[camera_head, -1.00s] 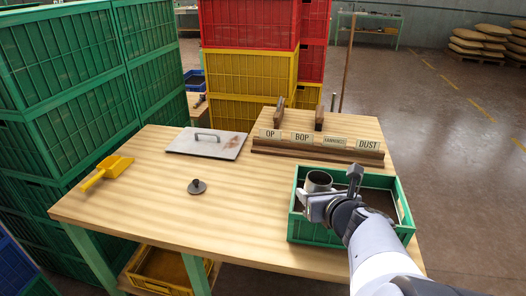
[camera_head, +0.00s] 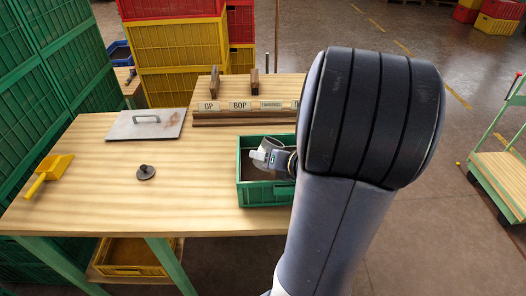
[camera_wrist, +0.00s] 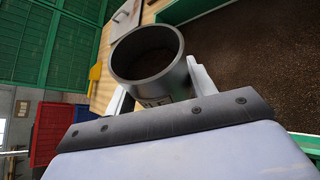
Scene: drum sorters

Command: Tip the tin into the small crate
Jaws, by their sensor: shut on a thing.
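My gripper (camera_head: 264,157) is shut on the grey metal tin (camera_head: 271,144), over the left part of the small green crate (camera_head: 265,193). In the wrist view the gripper (camera_wrist: 155,95) has a finger on each side of the tin (camera_wrist: 153,85). The tin's open mouth faces the camera, and dark brown stuff shows inside. The tin looks tilted in the head view, though the angle is hard to tell. The crate also shows in the wrist view (camera_wrist: 185,10), with dark brown loose stuff in it. My arm hides the crate's right side in the head view.
The crate stands at the right of the wooden table (camera_head: 80,205). A round dark lid (camera_head: 146,173), a yellow scoop (camera_head: 49,176) and a metal plate with a handle (camera_head: 147,124) lie to the left. A labelled rack (camera_head: 235,118) stands behind.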

